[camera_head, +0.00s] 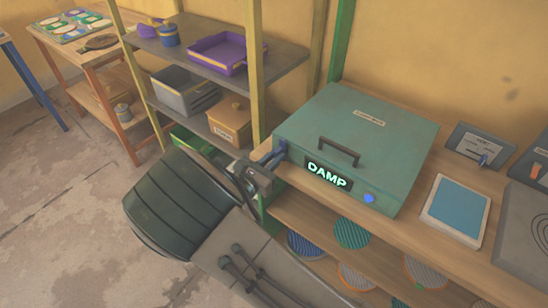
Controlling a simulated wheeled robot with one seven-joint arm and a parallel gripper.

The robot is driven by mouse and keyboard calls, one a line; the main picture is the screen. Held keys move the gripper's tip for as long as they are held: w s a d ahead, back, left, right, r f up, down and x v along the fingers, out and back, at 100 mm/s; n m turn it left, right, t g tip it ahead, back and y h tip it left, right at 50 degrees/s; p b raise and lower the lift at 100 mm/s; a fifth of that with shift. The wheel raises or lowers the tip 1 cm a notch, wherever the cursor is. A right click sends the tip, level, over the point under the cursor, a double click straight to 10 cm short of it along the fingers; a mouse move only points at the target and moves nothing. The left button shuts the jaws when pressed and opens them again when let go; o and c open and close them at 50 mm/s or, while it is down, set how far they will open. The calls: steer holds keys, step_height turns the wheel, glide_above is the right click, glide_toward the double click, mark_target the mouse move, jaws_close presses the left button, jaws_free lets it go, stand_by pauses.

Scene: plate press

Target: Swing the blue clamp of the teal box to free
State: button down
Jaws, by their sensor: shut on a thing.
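The teal box (360,133) sits shut on the wooden bench, with a dark handle on its lid and a lit sign reading DAMP on its front. A blue knob (369,198) is at the right of that front. The blue clamp (272,154) is at the box's left front corner, partly hidden by my gripper. My gripper (264,165) is at that corner, shut on the blue clamp. Its fingertips are small and partly covered by my own arm, which comes up from the lower middle.
To the right on the bench lie a blue-topped pad (455,209) and a small dark panel with a blue switch (479,146). A shelf (280,65) with a purple tray and bins stands behind left, its yellow post close to my gripper. Striped discs lie below the bench.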

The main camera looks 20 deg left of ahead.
steer(key=shift+r, duration=0.1)
steer(key=n+p, duration=0.2)
steer(key=shift+r+p, duration=0.15)
steer(key=shift+p, duration=0.15)
steer(key=n+p, duration=0.2)
steer(key=shift+a+n+p, duration=0.1)
steer(key=shift+n+p, duration=0.2)
steer(key=shift+p, duration=0.1)
steer(key=shift+a+f+n+p, duration=0.15)
steer(key=shift+n+p, duration=1.1)
steer(key=shift+n, duration=0.9)
steer(key=shift+f+n+p, duration=0.2)
steer(key=shift+n+p, duration=1.1)
steer(key=shift+n, duration=0.9)
steer(key=shift+a+f+n+p, duration=0.15)
steer(key=shift+n+p, duration=1.1)
steer(key=shift+n, duration=0.9)
steer(key=shift+d+n, duration=0.1)
steer(key=shift+n, duration=0.2)
steer(key=c, duration=1.4)
jaws_free()
steer(key=shift+c, duration=0.2)
